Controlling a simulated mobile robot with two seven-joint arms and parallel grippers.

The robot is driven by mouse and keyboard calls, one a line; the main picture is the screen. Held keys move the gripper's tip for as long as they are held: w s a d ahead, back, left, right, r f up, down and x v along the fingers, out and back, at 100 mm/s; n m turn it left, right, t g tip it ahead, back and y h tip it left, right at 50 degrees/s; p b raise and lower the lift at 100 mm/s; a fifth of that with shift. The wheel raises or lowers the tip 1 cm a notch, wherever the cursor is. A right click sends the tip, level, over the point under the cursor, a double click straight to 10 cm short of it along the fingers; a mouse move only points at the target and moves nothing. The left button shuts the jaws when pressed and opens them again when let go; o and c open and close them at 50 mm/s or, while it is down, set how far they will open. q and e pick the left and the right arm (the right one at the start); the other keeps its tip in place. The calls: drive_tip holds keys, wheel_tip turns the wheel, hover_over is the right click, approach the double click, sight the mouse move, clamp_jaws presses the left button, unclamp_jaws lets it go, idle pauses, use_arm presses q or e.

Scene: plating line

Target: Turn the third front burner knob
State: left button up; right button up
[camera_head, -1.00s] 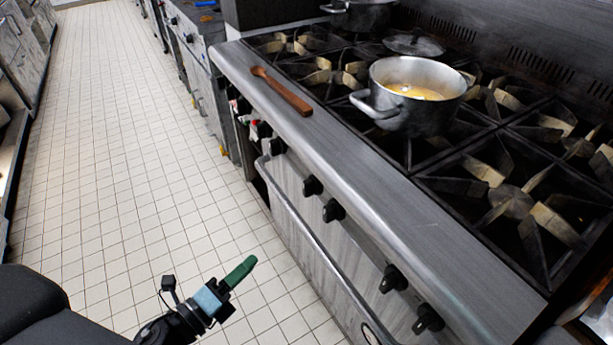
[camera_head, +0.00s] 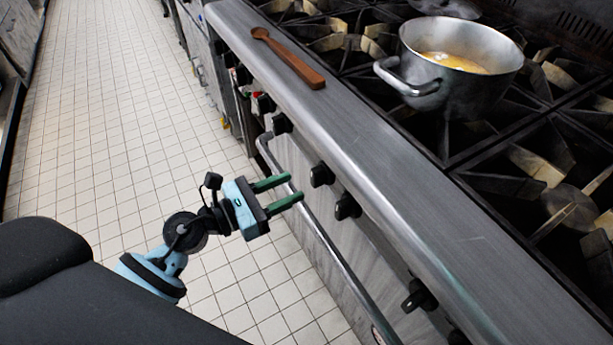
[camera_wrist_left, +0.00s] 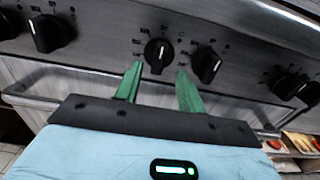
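A row of black burner knobs runs along the stove's front panel. The third knob from the far end (camera_head: 320,175) sits beside the fourth knob (camera_head: 346,206). In the left wrist view the third knob from the left (camera_wrist_left: 158,55) has a white pointer line and shows between and beyond the fingertips; the fourth knob (camera_wrist_left: 207,65) is just right of them. My left gripper (camera_head: 284,191) is open and empty, its green fingers pointing at the panel, short of the knob; the fingers also show in the left wrist view (camera_wrist_left: 160,80). My right gripper is not in view.
A metal rail (camera_head: 318,232) runs along the front below the knobs, close to my left fingers. A pot (camera_head: 455,95) of yellow liquid and a wooden spoon (camera_head: 290,60) are on the stove. The tiled floor (camera_head: 110,130) at left is clear.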

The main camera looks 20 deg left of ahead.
sight(312, 178)
use_arm(q)
drive_tip(key=x, duration=0.4)
drive_tip(key=shift+w+d+p, duration=0.3)
drive_tip(key=shift+w+d, duration=0.1)
drive_tip(key=shift+w, duration=0.05)
drive_tip(key=shift+c, duration=0.5)
clamp_jaws()
